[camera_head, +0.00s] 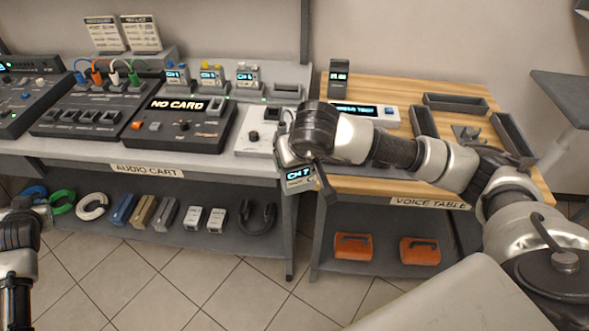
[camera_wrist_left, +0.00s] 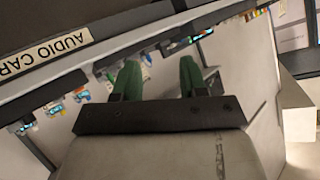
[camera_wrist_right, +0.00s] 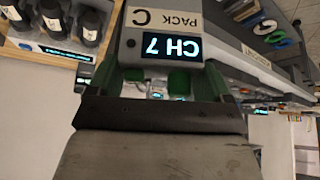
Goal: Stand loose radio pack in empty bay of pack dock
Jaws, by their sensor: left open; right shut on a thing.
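The loose radio pack (camera_head: 298,178) is a grey box with a lit "CH 7" screen. My right gripper (camera_wrist_right: 172,82) is shut on it; the right wrist view shows its "PACK C" label upside down. My left gripper (camera_wrist_left: 152,75) is open and empty, low at the head view's left edge.
The "NO CARD" console (camera_head: 180,125) and a white box with a knob (camera_head: 256,130) stand in front of the dock. The voice table (camera_head: 375,85) carries dark trays and a lit display unit. Cables, headphones and small packs lie on the cart's lower shelf (camera_head: 180,240).

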